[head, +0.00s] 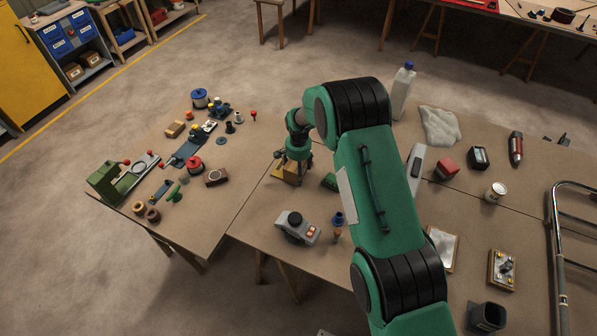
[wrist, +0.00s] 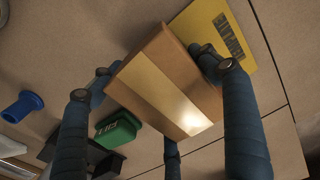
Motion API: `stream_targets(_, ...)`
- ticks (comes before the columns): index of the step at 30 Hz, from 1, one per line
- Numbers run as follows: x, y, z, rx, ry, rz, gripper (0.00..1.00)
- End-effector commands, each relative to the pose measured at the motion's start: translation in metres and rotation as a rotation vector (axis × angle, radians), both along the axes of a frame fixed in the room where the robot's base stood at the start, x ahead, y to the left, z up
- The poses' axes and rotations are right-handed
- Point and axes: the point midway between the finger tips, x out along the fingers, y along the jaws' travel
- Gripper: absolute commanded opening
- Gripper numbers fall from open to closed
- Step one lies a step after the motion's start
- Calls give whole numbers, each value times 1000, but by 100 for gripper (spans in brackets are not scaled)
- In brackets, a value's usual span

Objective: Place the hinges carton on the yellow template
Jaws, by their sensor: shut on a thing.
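My gripper (head: 292,162) is over the near table, with its blue-grey fingers around a brown cardboard carton. In the wrist view the carton (wrist: 150,85) is clasped between the fingers, tilted in the picture, with a pale shiny tape strip along it. No name on the carton is readable. The yellow template (wrist: 232,32), flat with dark lettering, lies on the table at the top right of the wrist view. The carton and a finger overlap its lower left part in the picture. Whether the carton touches the table or template cannot be told.
A green box (wrist: 118,131) and a blue flanged piece (wrist: 22,106) are near the gripper. A grey device (head: 297,227) stands nearer on the table. The left table (head: 215,215) holds many small parts. A white bottle (head: 402,90) stands behind my arm.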

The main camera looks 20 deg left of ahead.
Motion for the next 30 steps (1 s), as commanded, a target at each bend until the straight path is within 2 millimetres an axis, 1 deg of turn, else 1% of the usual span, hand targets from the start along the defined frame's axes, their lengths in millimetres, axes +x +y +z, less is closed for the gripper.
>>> stream_targets(5, 0, 0, -3, 0, 0, 0, 44)
stream_targets(6, 0, 0, -2, 0, 0, 0, 84)
stream_targets(8, 0, 0, -2, 0, 0, 0, 95)
stream_targets(22, 0, 0, 1, 0, 0, 0, 95)
stream_targets(26, 1, 0, 9, 1, -1, 0, 95)
stream_targets(30, 1, 1, 21, 2, -2, 0, 95)
